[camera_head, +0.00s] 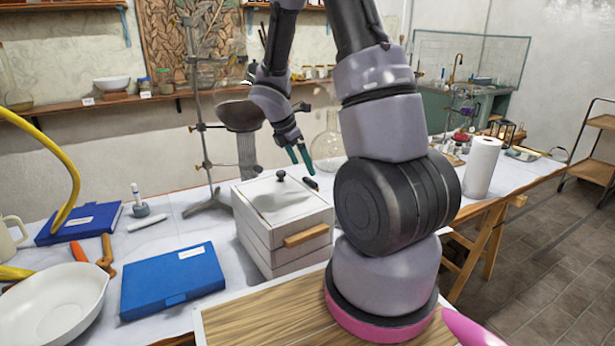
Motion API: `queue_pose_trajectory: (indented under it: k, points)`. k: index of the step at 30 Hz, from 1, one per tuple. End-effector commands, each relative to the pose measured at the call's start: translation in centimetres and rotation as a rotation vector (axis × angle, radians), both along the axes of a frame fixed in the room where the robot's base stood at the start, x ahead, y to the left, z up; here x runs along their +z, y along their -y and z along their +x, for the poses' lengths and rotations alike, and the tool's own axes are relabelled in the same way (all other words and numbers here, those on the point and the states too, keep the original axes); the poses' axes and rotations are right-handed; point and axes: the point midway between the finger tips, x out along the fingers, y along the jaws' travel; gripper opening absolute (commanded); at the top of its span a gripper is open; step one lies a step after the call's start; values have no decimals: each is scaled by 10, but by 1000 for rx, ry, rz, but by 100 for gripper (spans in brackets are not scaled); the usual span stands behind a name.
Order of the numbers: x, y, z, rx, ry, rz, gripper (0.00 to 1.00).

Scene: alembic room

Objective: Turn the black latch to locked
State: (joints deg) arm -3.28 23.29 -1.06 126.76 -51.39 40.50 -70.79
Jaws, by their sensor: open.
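A white box (262,238) with a round black knob (280,176) on its lid and a wooden handle (306,235) on its front stands on the table. A small black elongated piece (311,184), which looks like the latch, lies at the back right edge of the lid. Its exact angle and whether it is locked are hard to tell at this size. My gripper (304,166), with teal fingers, is open and empty. It points down just above and behind the latch in the picture, and I cannot tell whether it touches it.
A blue case (172,279), a white bowl (58,302) and a blue book (80,223) lie to the left. A metal stand (202,130) rises behind the box with a dark dish. A glass flask (327,146) and a paper roll (482,167) stand farther back.

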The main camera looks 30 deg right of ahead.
Motion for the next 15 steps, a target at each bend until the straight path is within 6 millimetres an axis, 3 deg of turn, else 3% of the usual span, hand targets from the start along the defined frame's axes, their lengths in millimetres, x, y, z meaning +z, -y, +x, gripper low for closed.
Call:
queue_pose_trajectory:
  k: [6, 15]
  points:
    - [-36, 15, 1, -1, -3, -1, 100]
    - [-51, 21, 3, -1, 2, 0, 100]
